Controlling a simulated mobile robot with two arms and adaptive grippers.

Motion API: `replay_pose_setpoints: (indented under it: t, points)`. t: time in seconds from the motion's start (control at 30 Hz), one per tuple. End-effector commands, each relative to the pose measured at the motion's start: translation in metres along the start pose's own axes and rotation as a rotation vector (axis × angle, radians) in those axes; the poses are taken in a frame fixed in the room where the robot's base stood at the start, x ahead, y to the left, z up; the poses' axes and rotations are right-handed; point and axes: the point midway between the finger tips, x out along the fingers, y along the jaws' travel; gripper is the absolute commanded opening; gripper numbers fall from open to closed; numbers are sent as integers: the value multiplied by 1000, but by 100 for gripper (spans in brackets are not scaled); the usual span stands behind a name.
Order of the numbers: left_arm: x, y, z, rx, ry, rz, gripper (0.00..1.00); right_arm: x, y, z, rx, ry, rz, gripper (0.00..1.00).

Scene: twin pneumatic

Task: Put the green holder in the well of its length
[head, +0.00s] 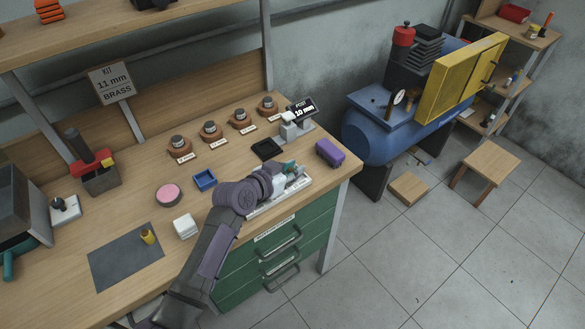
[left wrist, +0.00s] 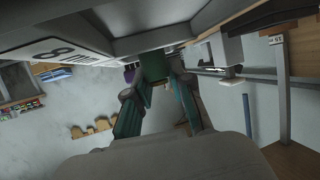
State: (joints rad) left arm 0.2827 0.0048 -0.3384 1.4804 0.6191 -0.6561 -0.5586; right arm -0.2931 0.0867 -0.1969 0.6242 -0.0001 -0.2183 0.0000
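My left gripper (head: 290,172) is over the white block with the wells (head: 265,207), near the front right of the bench. In the left wrist view its teal fingers (left wrist: 158,95) stand on either side of a green block (left wrist: 154,66), which looks like the green holder, held at the fingertips. In the head view the gripper and wrist cover most of the holder and wells, so I cannot tell whether the holder is inside a well. In the left wrist view a white face marked 8 mm (left wrist: 70,48) is close at upper left. My right gripper is out of view.
A purple block (head: 330,153) lies to the right, a black tray (head: 266,149) behind, and a post with a 10 mm display (head: 303,109) beyond. A blue tray (head: 205,180), pink disc (head: 168,194) and white cube (head: 185,226) are left of the arm.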

Motion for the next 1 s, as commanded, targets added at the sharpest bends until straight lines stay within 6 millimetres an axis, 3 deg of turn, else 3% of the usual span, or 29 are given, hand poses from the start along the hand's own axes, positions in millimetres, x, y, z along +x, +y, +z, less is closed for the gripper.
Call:
replay_pose_setpoints:
  t: [0.03, 0.17, 0.57, 1.0]
  points:
    - [0, 0, 0, 0, 1, 0, 28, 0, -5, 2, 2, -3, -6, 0]
    - [0, 0, 0, 0, 0, 0, 47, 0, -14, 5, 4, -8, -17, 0]
    - [-6, 0, -3, 1, 0, -1, 47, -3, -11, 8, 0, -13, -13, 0]
    - [-94, 0, -2, 4, 0, 0, 47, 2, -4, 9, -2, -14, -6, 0]
